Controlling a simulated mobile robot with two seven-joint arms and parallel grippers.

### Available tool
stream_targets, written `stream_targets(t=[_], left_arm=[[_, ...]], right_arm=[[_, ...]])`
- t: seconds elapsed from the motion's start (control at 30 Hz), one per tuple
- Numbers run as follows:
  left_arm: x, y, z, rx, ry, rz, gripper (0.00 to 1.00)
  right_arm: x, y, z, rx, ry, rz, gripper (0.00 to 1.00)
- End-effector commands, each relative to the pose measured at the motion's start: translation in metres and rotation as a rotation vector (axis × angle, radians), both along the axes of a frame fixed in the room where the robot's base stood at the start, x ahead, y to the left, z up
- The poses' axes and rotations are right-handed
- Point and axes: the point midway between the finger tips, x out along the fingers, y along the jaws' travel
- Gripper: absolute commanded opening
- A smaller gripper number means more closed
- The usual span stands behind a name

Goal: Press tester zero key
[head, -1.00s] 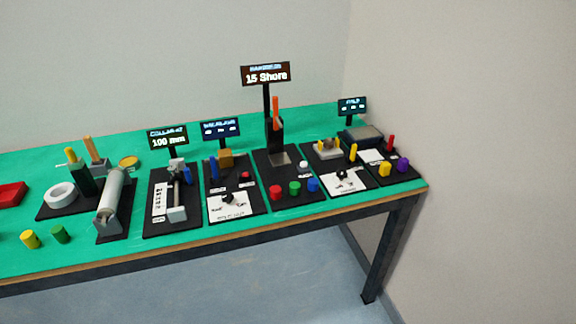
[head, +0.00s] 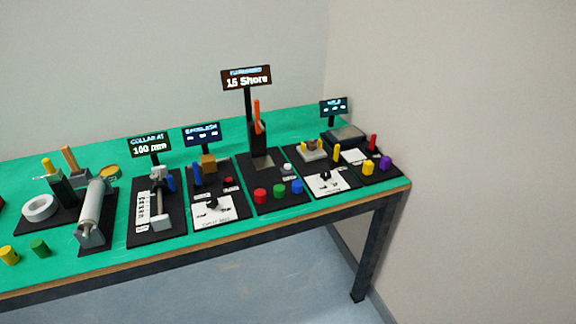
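The tester (head: 258,140) stands on a black base plate (head: 272,205) on the bench, with an orange lever on top. Its sign (head: 247,78) reads 15 Shore. On the plate are a red button (head: 260,196), a green button (head: 279,192), a blue button (head: 297,187) and a small white knob (head: 288,167). I cannot read which of these is the zero key. Neither of my grippers is in view.
The green-topped bench (head: 95,262) ends at the right near a wall. Left of the tester are a station with a dial (head: 212,203) and a collar station (head: 158,205) reading 100 mm. At right are a station with yellow pegs (head: 313,150) and a scale-like station (head: 346,134).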

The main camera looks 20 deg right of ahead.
Motion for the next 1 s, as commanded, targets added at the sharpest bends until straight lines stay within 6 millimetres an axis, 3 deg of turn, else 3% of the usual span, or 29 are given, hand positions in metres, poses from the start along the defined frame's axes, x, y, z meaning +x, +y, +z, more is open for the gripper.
stream_targets(t=[0.17,1.0], left_arm=[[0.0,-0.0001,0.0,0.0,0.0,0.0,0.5],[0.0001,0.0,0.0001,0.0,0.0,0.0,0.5]], right_arm=[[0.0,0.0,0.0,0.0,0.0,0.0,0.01],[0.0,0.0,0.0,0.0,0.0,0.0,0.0]])
